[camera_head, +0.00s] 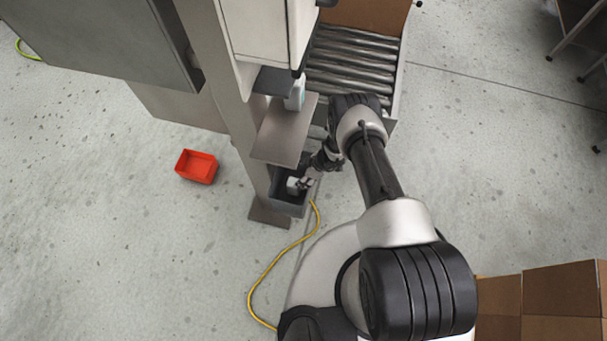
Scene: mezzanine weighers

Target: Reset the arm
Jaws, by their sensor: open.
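My arm reaches from the bottom right up to the middle of the head view, then bends down and to the left. My gripper (307,183) is small in this view, at or just above the right side of a dark grey bin (291,207) at the foot of a metal post. It is open. A small white object (292,186) lies in the bin, just left of the fingers. I cannot tell whether the fingers touch it.
A metal shelf plate (282,140) juts out just above the bin, with a pale green-white item (295,95) behind it. A roller conveyor (352,62) stands behind my arm. A red bin (196,166), a yellow cable (266,272) and cardboard boxes (561,290) are on the floor.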

